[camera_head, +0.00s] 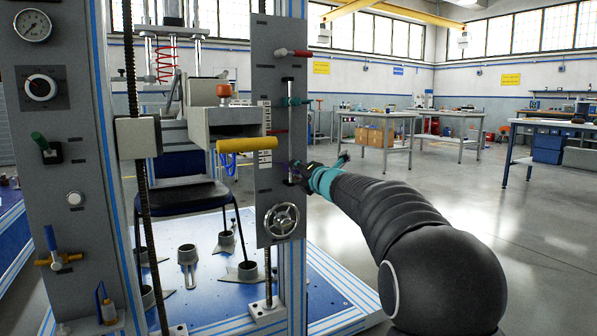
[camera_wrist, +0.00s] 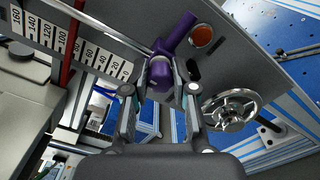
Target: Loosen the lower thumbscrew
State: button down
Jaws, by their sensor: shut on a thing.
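The lower thumbscrew is purple, with a bar (camera_wrist: 180,33) angled up to the right in the wrist view. Its rounded part lies between the fingertips of my gripper (camera_wrist: 161,78), which is shut on it. In the head view my gripper (camera_head: 302,172) is at the low end of a vertical slot on the grey panel (camera_head: 266,190) and mostly hides this thumbscrew. A teal upper thumbscrew (camera_head: 293,102) sits higher on the same slot.
A spoked handwheel (camera_head: 281,219) is just below my gripper; it also shows in the wrist view (camera_wrist: 230,110). A red lever (camera_head: 293,53) juts from the panel top. A yellow roller (camera_head: 246,144) and a black chair (camera_head: 182,197) are to the left. Open floor lies right.

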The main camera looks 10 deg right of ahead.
jog(key=c, duration=0.9)
grip_release()
jog(key=shift+c, duration=0.2)
jog(key=v, duration=1.2)
jog(key=shift+d, duration=0.1)
